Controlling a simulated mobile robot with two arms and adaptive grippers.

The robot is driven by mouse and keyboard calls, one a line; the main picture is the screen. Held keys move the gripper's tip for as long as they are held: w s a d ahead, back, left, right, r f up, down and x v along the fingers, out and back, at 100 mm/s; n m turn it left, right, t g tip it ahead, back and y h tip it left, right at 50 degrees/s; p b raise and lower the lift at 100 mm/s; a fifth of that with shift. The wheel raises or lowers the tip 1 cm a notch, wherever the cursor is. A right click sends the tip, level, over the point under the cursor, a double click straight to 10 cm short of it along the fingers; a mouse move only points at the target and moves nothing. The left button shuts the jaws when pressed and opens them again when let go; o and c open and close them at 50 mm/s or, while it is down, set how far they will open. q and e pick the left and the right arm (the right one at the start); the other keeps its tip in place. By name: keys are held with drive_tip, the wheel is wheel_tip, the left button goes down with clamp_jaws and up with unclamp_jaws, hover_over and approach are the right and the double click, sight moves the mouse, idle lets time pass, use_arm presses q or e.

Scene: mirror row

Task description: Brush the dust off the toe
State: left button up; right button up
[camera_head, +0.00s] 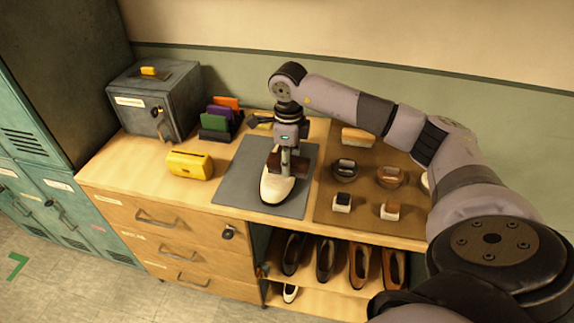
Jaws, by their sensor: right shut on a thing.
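A shoe (272,190) with a cream-white toe and a darker upper part stands on a grey mat (237,185) on the wooden counter, its toe pointing to the front. My right gripper (287,158) points down over the shoe, shut on a dark reddish-brown brush (300,167). The brush is at the shoe, just behind the cream toe; I cannot tell whether it touches. The gripper and brush hide the rear of the shoe. Dust on the toe is too small to make out. My left gripper is out of view.
A brown mat (333,218) to the right bears round tins (345,171) and small brushes (390,211). Left are a yellow case (190,165), coloured folders (217,122) and a grey metal box (158,95).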

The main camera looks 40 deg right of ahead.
drive_tip(key=shift+r, duration=0.65)
drive_tip(key=shift+s+d+r+p, duration=0.1)
drive_tip(key=shift+r+p, duration=0.35)
drive_tip(key=shift+r, duration=0.15)
drive_tip(key=shift+s+d+r+p, duration=0.1)
drive_tip(key=shift+r+p, duration=0.3)
drive_tip(key=shift+r, duration=0.15)
drive_tip(key=shift+w+a+r, duration=0.1)
drive_tip(key=shift+a+r, duration=0.05)
drive_tip(key=shift+r, duration=0.25)
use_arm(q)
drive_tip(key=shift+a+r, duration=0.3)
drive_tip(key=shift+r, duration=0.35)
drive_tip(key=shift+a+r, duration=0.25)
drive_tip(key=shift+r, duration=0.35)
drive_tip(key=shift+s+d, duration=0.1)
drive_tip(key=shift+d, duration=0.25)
